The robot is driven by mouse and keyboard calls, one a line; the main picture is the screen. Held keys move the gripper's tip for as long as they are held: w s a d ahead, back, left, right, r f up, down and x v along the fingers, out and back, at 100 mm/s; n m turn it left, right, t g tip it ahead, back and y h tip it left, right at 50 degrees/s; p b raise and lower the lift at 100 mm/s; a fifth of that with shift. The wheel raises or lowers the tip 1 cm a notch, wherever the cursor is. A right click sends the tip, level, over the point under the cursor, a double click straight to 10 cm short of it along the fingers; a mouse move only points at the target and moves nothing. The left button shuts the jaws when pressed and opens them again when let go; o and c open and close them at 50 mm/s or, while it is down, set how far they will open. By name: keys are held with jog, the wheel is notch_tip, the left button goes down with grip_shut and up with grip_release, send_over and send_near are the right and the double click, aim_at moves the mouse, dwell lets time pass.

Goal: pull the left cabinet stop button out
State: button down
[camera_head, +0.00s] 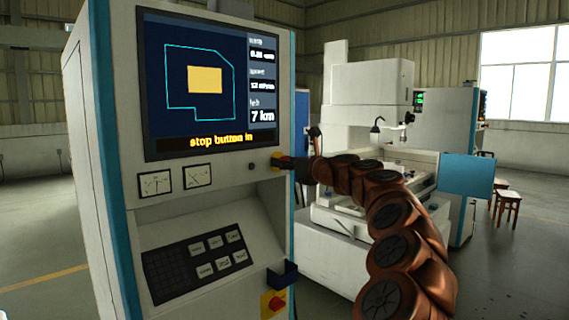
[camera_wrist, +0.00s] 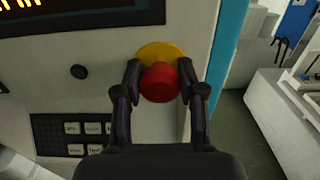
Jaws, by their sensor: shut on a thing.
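The cabinet (camera_head: 110,170) stands at the left with a screen (camera_head: 207,85) that reads "stop button in". The stop button is a red mushroom head (camera_wrist: 160,82) on a yellow round plate (camera_wrist: 157,52), on the panel below the screen's right corner. In the wrist view my gripper (camera_wrist: 160,85) has one dark finger on each side of the red head, shut on it. In the head view my gripper (camera_head: 298,166) reaches the button from the right and hides most of it. A second red button (camera_head: 276,303) on a yellow plate sits lower on the cabinet.
A dark blue bracket (camera_head: 282,275) juts out above the lower button. A keypad (camera_head: 199,262) is on the sloped panel. A white machine (camera_head: 366,90) stands behind my arm, and stools (camera_head: 508,200) stand at the far right. Open floor lies at the far left.

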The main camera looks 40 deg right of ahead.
jog(key=shift+s+r+p, duration=0.1)
jog(key=shift+s+p, duration=0.05)
jog(key=shift+p, duration=0.25)
jog(key=shift+s+p, duration=0.2)
jog(key=shift+p, duration=0.15)
jog(key=shift+s+f, duration=0.1)
jog(key=shift+f, duration=0.15)
jog(key=c, duration=1.2)
grip_release()
jog(key=shift+o, duration=1.2)
jog(key=shift+s, duration=0.15)
jog(key=shift+o, duration=1.4)
jog(key=shift+r, duration=0.1)
jog(key=shift+s, duration=0.1)
